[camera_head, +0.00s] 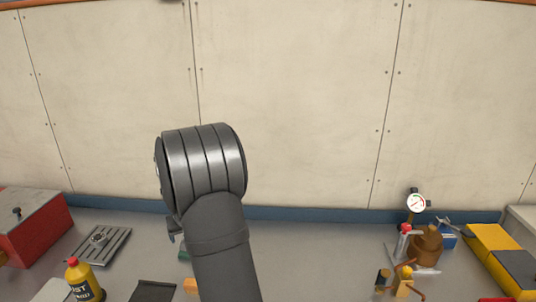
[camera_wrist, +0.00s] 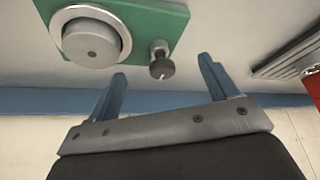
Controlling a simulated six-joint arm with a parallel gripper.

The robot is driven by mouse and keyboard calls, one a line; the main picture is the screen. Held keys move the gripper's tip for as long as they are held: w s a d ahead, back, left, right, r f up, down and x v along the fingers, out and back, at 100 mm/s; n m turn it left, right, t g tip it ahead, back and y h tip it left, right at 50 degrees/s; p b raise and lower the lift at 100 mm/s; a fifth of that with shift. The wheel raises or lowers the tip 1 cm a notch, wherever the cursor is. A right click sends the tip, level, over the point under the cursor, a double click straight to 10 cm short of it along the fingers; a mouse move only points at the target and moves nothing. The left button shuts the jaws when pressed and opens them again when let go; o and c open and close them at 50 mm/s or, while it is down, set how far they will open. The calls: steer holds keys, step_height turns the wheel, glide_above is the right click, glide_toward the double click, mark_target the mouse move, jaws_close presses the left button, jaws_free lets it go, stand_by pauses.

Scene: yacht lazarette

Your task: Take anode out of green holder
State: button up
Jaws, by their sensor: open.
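The green holder (camera_wrist: 150,22) is a flat plate at the top of the wrist view, cut off by the frame edge. A round pale-metal ring sits on it with a grey disc inside, which looks like the anode (camera_wrist: 92,40). A small knob (camera_wrist: 161,60) with a dark round end stands at the holder's edge. My gripper (camera_wrist: 163,68) is open, its two blue fingers on either side of the knob in the picture; I cannot tell whether they touch it. In the head view, only a small green bit of the holder (camera_head: 184,255) shows beside my arm.
A grey slotted tray (camera_head: 98,244) and a red box (camera_head: 36,226) lie to the left, with a yellow bottle (camera_head: 83,283) in front. A gauge (camera_head: 416,203), brown pot (camera_head: 426,244) and yellow-black boxes (camera_head: 496,250) stand right. A wall runs behind.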

steer(key=shift+w+d+r+m, duration=0.1)
steer(key=shift+w+r+m, duration=0.2)
steer(key=shift+m, duration=0.4)
steer(key=d+r+m+g+h, duration=0.1)
steer(key=d+r+m+g, duration=0.15)
steer(key=r+m, duration=0.65)
steer(key=d+r+m+g+h, duration=0.1)
steer(key=d+r+m+g, duration=0.3)
steer(key=m, duration=0.9)
steer(key=f, duration=0.3)
steer(key=f+t, duration=0.1)
steer(key=f, duration=0.3)
steer(key=f+t, duration=0.1)
steer(key=f, duration=0.3)
steer(key=shift+w+a, duration=0.25)
steer(key=shift+a, duration=0.1)
steer(key=shift+w+d+f, duration=0.1)
steer(key=shift+d+f, duration=0.05)
steer(key=shift+f, duration=0.75)
steer(key=shift+d+f, duration=0.2)
steer(key=shift+f, duration=0.7)
steer(key=shift+w+d+f, duration=0.1)
steer(key=shift+d+f, duration=0.05)
steer(key=shift+f, duration=0.75)
steer(key=shift+c, duration=0.5)
steer(key=c, duration=1.3)
